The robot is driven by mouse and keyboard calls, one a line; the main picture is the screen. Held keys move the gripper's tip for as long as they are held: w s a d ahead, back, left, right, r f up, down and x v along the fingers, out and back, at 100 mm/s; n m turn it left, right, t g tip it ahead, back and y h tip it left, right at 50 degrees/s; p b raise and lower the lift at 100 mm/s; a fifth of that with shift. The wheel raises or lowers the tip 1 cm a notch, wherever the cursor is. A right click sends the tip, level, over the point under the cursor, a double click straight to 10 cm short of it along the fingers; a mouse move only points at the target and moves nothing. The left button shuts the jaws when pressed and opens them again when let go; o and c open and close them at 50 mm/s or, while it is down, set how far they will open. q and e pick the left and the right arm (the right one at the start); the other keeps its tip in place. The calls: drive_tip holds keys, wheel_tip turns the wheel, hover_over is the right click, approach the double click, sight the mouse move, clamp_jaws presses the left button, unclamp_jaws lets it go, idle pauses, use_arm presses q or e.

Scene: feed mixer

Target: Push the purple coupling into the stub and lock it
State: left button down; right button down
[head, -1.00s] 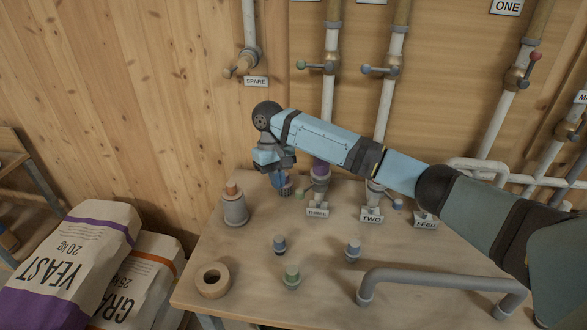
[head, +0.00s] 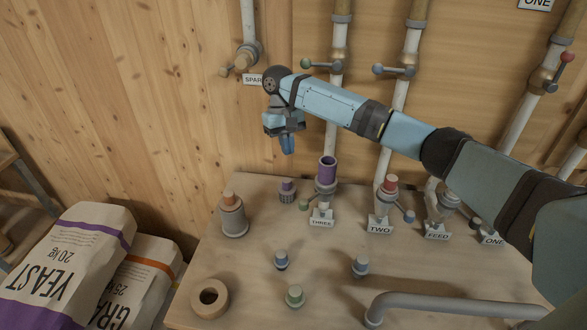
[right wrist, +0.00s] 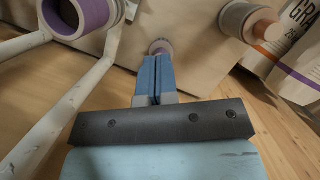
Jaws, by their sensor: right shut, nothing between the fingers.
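A purple sleeve (head: 327,172) stands upright at the stub (head: 325,190) behind the THREE label, its top open. A lever with a green knob (head: 304,204) sits low beside the stub. A small purple-topped grey piece (head: 287,190) stands on the table just left of it. My right gripper (head: 288,152) is shut and empty, pointing down above that small piece and apart from it. In the right wrist view the blue fingers (right wrist: 154,62) are together, with the small purple-topped piece (right wrist: 160,46) beyond their tips and the open purple sleeve (right wrist: 62,14) at upper left. My left gripper is not in view.
A grey holder with a wooden-coloured top (head: 233,214) stands at left. A tape-like ring (head: 210,298), blue and green-topped pieces (head: 294,296) and a grey bent pipe (head: 450,307) occupy the front. Stubs TWO (head: 386,195) and FEED lie right. Wall pipes rise behind.

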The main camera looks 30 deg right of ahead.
sight(310, 200)
drive_tip(key=s+f+p, duration=0.2)
drive_tip(key=s+f, duration=0.4)
drive_tip(key=f, duration=0.3)
drive_tip(key=shift+s+a+f, duration=0.15)
drive_tip(key=shift+s+f, duration=0.15)
